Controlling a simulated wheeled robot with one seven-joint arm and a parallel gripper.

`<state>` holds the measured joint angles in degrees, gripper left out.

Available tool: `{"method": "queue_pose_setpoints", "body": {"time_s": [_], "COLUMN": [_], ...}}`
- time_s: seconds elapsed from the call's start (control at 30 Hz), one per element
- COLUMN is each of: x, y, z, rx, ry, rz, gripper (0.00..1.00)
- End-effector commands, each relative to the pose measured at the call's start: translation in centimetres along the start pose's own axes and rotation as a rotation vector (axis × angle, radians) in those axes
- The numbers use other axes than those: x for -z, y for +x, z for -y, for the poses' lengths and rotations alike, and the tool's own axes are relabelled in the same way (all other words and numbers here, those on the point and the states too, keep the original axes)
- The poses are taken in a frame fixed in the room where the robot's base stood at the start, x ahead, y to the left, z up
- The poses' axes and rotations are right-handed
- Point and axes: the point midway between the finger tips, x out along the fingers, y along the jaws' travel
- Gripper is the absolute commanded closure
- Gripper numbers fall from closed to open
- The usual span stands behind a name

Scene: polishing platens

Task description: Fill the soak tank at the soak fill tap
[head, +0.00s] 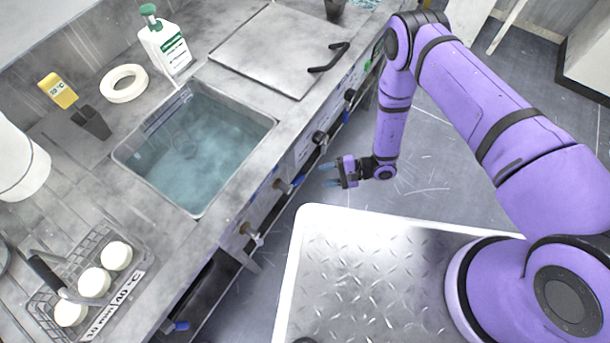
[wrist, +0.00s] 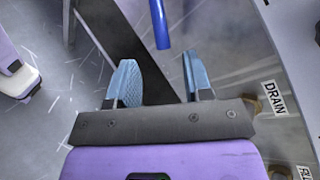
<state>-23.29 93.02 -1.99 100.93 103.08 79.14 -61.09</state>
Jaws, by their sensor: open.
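The soak tank (head: 196,150) is a rectangular basin set in the steel counter, with bluish water in it. Valves line the counter front, including a blue-tipped one (head: 284,186) and a brass one (head: 251,234). My gripper (head: 327,176) is open and empty in front of the counter, right of the blue-tipped valve and apart from it. In the wrist view, a blue handle (wrist: 160,24) shows beyond the gap between my fingers (wrist: 161,80). A DRAIN label (wrist: 274,98) and a partly cut-off label, seemingly FILL (wrist: 305,173), are at right.
A steel lid with a black handle (head: 270,50) lies behind the tank. A white bottle (head: 166,45), a tape-like ring (head: 123,83) and a wire basket of white pucks (head: 65,272) stand on the counter. Open floor (head: 425,150) lies right of my gripper.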

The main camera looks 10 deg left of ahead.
Motion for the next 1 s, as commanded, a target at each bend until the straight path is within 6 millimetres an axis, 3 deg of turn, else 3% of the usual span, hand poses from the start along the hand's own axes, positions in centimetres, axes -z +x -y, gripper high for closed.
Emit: {"method": "queue_pose_setpoints", "body": {"time_s": [0.5, 0.7, 1.0], "x": [0.0, 0.0, 0.0], "y": [8.2, 9.7, 9.9], "z": [-0.1, 0.0, 0.0], "rx": [-0.002, -0.001, 0.001], "ry": [-0.001, 0.000, 0.000], "rz": [0.002, 0.000, -0.001], "gripper": [0.54, 0.54, 0.54]}}
